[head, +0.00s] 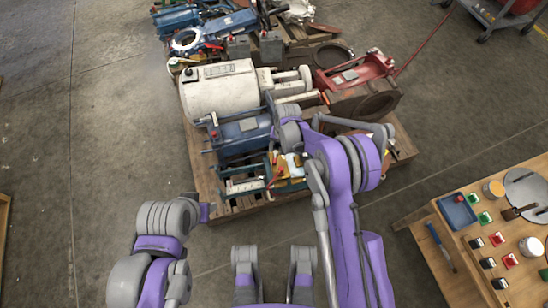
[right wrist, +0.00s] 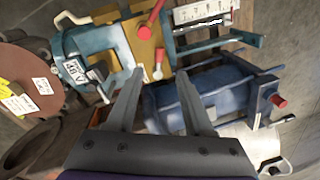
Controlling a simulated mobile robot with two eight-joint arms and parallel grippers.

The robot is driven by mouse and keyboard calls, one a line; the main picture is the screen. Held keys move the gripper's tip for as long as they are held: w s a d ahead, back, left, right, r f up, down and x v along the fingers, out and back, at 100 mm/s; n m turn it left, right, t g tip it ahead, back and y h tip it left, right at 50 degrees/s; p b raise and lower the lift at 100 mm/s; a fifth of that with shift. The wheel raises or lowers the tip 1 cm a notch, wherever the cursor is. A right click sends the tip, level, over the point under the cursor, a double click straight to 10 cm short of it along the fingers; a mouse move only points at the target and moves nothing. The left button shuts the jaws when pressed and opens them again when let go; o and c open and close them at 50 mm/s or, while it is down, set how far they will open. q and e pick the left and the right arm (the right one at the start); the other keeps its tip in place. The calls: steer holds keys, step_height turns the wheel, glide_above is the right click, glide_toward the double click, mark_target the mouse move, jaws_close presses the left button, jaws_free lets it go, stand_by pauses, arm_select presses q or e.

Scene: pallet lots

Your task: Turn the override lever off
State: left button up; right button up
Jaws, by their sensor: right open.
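A teal and yellow machine (right wrist: 112,48) stands ahead of my right gripper in the right wrist view; it also shows in the head view (head: 284,172), partly behind my right arm. A lever with a red handle (right wrist: 150,20) rises from its yellow plate. A smaller red-tipped lever (right wrist: 158,58) sits lower on that plate, just beyond the fingertips. Which of the two is the override lever, I cannot tell. My right gripper (right wrist: 160,76) is open and empty, its fingers apart and pointing at the yellow plate. My left gripper does not show; only part of the left arm does.
The machine shares a wooden pallet (head: 232,207) with a blue unit (right wrist: 215,92), a white cylinder (head: 222,88) and a rusty red machine (head: 362,92). A table (head: 455,235) with small parts stands at right.

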mark_target(275, 162)
steer(key=f, duration=0.3)
steer(key=f+b, duration=0.1)
steer(key=f, duration=0.2)
steer(key=a+f, duration=0.1)
steer(key=f, duration=0.3)
steer(key=shift+b, duration=0.3)
jaws_close()
